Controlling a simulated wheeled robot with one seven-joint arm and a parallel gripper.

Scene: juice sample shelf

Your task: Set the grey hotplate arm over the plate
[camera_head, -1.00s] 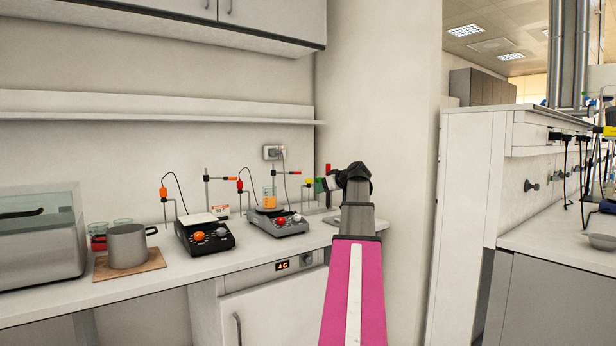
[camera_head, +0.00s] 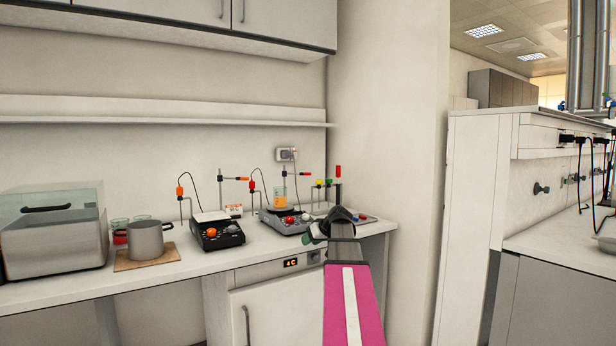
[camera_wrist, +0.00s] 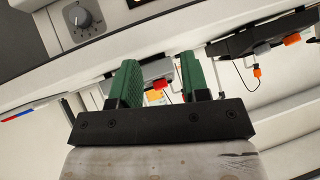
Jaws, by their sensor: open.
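The grey hotplate (camera_head: 285,224) stands on the bench with a beaker of orange liquid (camera_head: 280,200) on its plate. My gripper (camera_head: 312,234) is just right of the grey hotplate, partly hidden by my wrist. In the wrist view its green fingers (camera_wrist: 160,72) are apart, with the grey hotplate (camera_wrist: 157,69) showing beyond them. No object is visibly held.
A black hotplate (camera_head: 218,236) with an orange knob stands to the left. Farther left are a metal pot (camera_head: 146,241) on a board and a clear-lidded bath (camera_head: 53,240). Coloured upright pieces (camera_head: 329,184) stand behind my wrist. A wall shelf (camera_head: 160,110) runs above.

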